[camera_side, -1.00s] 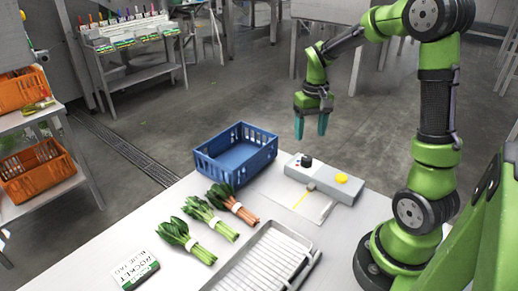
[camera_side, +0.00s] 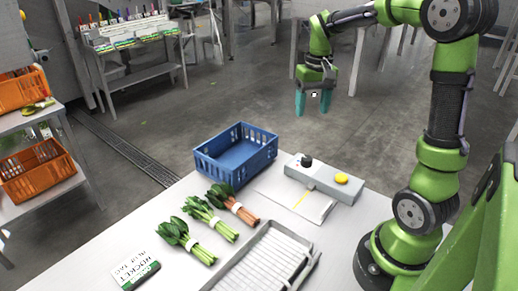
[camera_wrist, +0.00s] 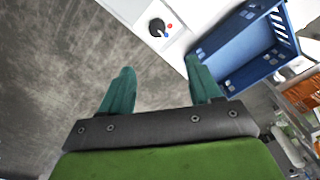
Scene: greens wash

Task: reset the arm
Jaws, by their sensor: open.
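My gripper (camera_side: 313,103) hangs in the air with its teal fingers pointing down, above and behind the table in the side view. Its fingers are apart. In the wrist view, my gripper (camera_wrist: 160,90) shows a wide gap with only grey floor visible between the fingers. A tiny pale speck with dark marks appears between the fingers in the side view; I cannot tell what it is. My arm is raised, clear of the table and the things on it.
A blue crate (camera_side: 203,172) stands at the table's back edge, beside a grey control box (camera_side: 325,181) with black and yellow knobs. Three banded bunches of greens (camera_side: 205,217) lie in front. A ribbed metal tray (camera_side: 240,265) and a printed card (camera_side: 130,269) lie nearer.

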